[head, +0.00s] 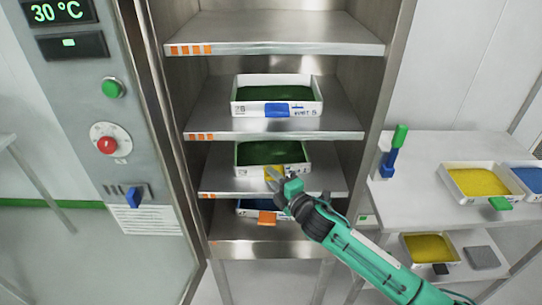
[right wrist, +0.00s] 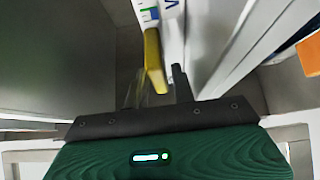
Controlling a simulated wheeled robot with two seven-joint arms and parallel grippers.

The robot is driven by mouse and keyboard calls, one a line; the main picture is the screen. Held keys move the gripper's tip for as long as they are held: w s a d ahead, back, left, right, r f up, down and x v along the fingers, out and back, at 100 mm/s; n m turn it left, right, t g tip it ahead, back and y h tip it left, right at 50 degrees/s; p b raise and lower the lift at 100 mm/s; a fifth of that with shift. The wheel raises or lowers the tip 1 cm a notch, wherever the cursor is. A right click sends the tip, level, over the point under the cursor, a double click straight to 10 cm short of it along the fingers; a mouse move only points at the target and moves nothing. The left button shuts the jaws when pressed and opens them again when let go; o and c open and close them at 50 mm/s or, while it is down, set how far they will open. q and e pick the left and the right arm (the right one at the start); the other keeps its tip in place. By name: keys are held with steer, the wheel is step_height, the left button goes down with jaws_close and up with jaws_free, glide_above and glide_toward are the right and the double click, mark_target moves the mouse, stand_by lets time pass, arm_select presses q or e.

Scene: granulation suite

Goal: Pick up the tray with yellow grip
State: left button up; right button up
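The tray with the yellow grip (head: 302,168) is white with dark green contents and sits on the third shelf down in the open cabinet. Its yellow grip (right wrist: 153,60) points out from the front wall toward me. My right gripper (head: 275,181) is at the front of this tray, right at the grip, and partly covers it in the head view. In the right wrist view the gripper's fingers (right wrist: 157,90) stand apart, with the end of the yellow grip between them. Whether a finger touches it I cannot tell. My left gripper is not in view.
A tray with a blue grip (head: 245,108) sits one shelf above, and one with an orange grip (head: 244,212) one shelf below. The top shelf (head: 280,47) is bare. A side table (head: 420,160) at right bears yellow and blue-filled trays and a blue-green object (head: 390,160).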

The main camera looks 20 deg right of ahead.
steer(key=shift+w+a, duration=0.15)
steer(key=shift+w, duration=0.15)
steer(key=shift+c, duration=0.4)
steer(key=c, duration=0.3)
jaws_close()
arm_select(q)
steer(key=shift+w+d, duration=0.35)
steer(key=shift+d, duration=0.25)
